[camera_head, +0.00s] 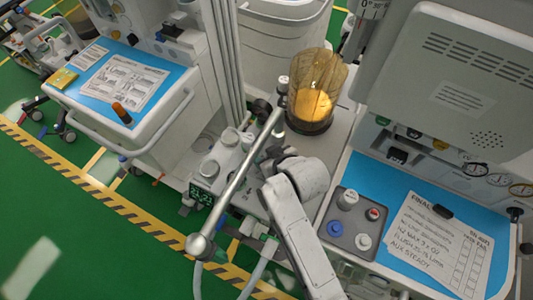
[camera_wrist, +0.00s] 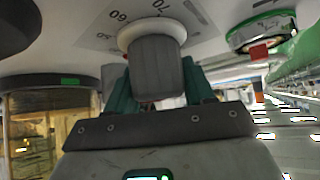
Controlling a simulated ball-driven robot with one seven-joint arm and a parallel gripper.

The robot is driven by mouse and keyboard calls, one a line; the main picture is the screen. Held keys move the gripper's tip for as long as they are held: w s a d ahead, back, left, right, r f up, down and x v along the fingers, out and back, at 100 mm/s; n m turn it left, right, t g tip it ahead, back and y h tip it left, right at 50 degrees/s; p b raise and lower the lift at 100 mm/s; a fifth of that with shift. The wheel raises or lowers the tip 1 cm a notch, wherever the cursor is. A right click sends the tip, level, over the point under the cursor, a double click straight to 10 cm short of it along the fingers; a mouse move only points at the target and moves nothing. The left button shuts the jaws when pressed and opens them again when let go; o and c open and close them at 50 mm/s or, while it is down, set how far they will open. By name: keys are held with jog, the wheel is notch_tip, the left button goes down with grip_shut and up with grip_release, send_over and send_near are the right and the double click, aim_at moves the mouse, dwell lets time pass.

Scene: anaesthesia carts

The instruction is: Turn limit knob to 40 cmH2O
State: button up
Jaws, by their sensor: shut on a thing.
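In the wrist view, a grey knob (camera_wrist: 158,68) with a pale collar sits on a light panel. Printed numbers around it, on the dial plate (camera_wrist: 110,22), read 50, 60 and 70, partly cut off and at odd angles. My gripper (camera_wrist: 160,90) is shut on the knob, with one green finger on each side of it. Which number the knob points to cannot be told, and 40 is not visible. In the head view my arm reaches to the middle machine, and its wrist hides the knob and the fingertips.
An amber-domed canister (camera_head: 318,85) stands close beyond my wrist. A long silver rod (camera_head: 235,180) runs beside my arm. A small tray of knobs (camera_head: 347,218) and a paper sheet (camera_head: 440,235) lie on the right cart. In the wrist view a round green-rimmed part (camera_wrist: 262,32) is at upper right.

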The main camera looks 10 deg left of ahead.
jog(key=shift+m+h, duration=0.3)
jog(key=shift+m, duration=0.2)
jog(key=o, duration=1)
jog(key=shift+d+r, duration=0.1)
jog(key=v, duration=1)
jog(key=shift+s+d, duration=0.1)
jog(key=shift+s, duration=0.25)
